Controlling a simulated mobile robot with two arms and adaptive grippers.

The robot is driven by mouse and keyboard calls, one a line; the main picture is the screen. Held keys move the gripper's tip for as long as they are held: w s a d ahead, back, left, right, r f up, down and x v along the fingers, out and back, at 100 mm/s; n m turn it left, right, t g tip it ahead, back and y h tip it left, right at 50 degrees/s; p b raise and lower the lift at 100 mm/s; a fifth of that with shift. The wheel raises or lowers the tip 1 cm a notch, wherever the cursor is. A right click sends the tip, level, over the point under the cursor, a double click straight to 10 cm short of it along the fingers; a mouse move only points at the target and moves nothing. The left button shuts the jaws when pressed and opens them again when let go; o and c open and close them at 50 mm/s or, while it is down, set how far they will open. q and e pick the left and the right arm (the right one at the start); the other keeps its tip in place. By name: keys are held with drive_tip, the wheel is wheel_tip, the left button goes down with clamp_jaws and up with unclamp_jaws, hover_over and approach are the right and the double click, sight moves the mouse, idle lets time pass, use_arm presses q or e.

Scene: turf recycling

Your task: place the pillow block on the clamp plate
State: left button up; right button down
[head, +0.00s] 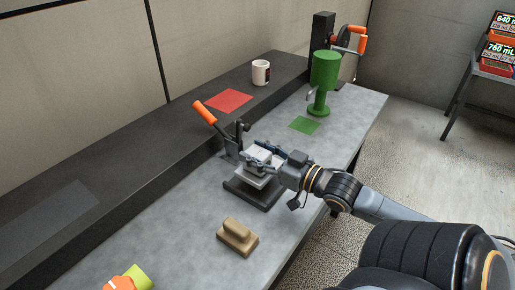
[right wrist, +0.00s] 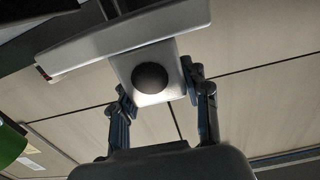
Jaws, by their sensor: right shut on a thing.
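The pale pillow block (head: 257,154) is between the fingers of my right gripper (head: 264,154) in the head view. In the right wrist view the pillow block (right wrist: 169,92) shows a dark round bore, with a wide pale slab across one end. My right gripper (right wrist: 158,88) is shut on it, a finger on each side. The dark clamp plate (head: 262,198) lies on the bench directly below the block. The clamp (head: 232,147) with its raised orange handle (head: 205,113) stands at its far left side. I cannot tell whether block and plate touch. My left gripper is not in view.
A tan block with a grip (head: 238,237) lies nearer on the grey bench (head: 185,240). An orange and lime thing (head: 128,280) is at the bottom edge. A green press-like thing (head: 323,80), a green mat (head: 304,125), a red mat (head: 229,102) and a mug (head: 261,72) are farther back.

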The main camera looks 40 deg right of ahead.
sight(268, 160)
drive_tip(key=shift+f, duration=0.3)
drive_tip(key=c, duration=0.6)
unclamp_jaws()
drive_tip(key=o, duration=0.3)
drive_tip(key=shift+f, duration=0.1)
drive_tip(key=shift+o, duration=0.2)
drive_tip(key=shift+s+d, duration=0.25)
drive_tip(key=shift+s, duration=1)
drive_tip(key=shift+s+d, duration=0.2)
drive_tip(key=shift+s, duration=1)
drive_tip(key=shift+s+d, duration=0.25)
drive_tip(key=shift+s, duration=1)
